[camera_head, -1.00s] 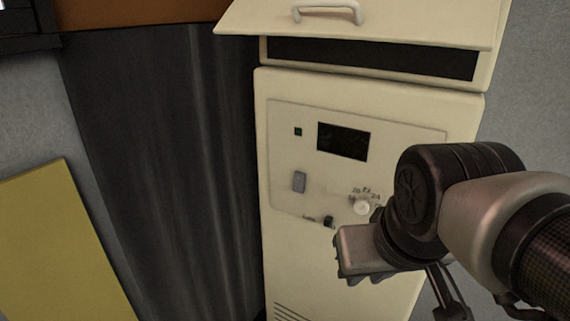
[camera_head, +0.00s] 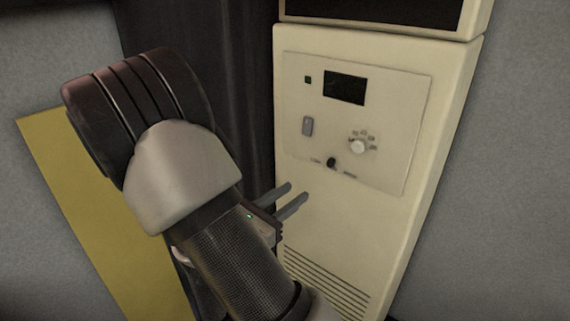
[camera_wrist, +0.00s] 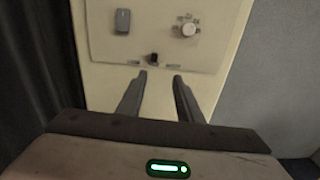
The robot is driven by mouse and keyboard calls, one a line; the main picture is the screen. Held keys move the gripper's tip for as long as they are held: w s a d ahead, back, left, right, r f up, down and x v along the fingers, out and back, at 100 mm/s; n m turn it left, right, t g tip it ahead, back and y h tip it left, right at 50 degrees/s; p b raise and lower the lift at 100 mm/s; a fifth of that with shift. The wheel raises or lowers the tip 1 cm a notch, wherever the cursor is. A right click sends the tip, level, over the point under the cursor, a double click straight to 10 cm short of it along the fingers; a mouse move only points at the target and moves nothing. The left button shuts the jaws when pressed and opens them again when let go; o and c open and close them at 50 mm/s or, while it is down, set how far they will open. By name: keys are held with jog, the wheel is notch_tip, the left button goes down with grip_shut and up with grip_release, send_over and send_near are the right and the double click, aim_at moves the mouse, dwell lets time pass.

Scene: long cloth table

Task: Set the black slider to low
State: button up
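The black slider (camera_head: 332,162) is a small dark knob low on the control panel of a cream machine. It sits between two small labels too blurred to read clearly. In the wrist view the slider (camera_wrist: 154,58) lies just beyond my fingertips, roughly between them. My gripper (camera_head: 298,191) is open, with two thin parallel fingers pointing toward the panel from below left. In the wrist view the gripper (camera_wrist: 159,75) is empty, with a clear gap between the fingers. The fingertips appear apart from the slider.
The control panel (camera_head: 400,120) also carries a white round dial (camera_head: 357,146), a grey switch (camera_head: 307,126), a dark display (camera_head: 344,88) and a small square indicator (camera_head: 308,79). Vent slots (camera_head: 330,285) lie below. A dark curtain-like surface and a yellow panel (camera_head: 60,150) stand left.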

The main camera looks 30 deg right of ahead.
jog(key=p, duration=0.1)
send_near(329, 162)
jog(key=shift+n+t, duration=0.3)
jog(key=shift+n, duration=0.1)
jog(key=x, duration=0.8)
jog(key=shift+s+d+f, duration=0.1)
jog(key=shift+s+f, duration=0.05)
jog(key=shift+f, duration=0.05)
grip_shut()
